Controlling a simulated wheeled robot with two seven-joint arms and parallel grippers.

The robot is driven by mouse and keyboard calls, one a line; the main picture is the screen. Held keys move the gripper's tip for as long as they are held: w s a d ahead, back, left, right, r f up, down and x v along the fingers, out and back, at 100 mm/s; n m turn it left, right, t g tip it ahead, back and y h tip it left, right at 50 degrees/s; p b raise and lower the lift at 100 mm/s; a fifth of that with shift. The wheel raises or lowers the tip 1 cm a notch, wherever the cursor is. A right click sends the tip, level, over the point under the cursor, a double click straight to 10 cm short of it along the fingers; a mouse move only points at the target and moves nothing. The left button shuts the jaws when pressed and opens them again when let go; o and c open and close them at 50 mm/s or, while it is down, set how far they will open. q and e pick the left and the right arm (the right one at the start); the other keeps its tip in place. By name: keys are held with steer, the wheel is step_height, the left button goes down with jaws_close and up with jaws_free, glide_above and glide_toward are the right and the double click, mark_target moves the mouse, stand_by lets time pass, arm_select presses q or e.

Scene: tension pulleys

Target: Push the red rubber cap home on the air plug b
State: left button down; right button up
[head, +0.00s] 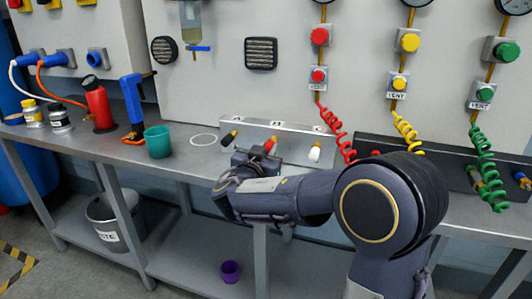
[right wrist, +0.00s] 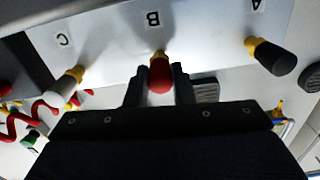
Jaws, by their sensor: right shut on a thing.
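The red rubber cap (right wrist: 159,78) sits in line with the brass air plug b (right wrist: 157,55), under the letter B on the pale block (right wrist: 110,38). Some brass shows between cap and block; how deep the plug goes into the cap is hidden. My right gripper (right wrist: 161,80) has a finger on each side of the cap and is shut on it. In the head view the red cap (head: 270,145) shows just above my right gripper (head: 262,158). My left gripper is in neither view.
A white cap (right wrist: 61,92) sits on the plug at C and a black cap (right wrist: 276,58) at A, either side of my gripper. A green cup (head: 158,142) stands on the bench to the left. Coiled red hose (head: 334,125) hangs to the right.

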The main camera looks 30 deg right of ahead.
steer(key=o, duration=1)
steer(key=v, duration=0.7)
steer(key=shift+s+a, duration=0.25)
steer(key=shift+a, duration=0.05)
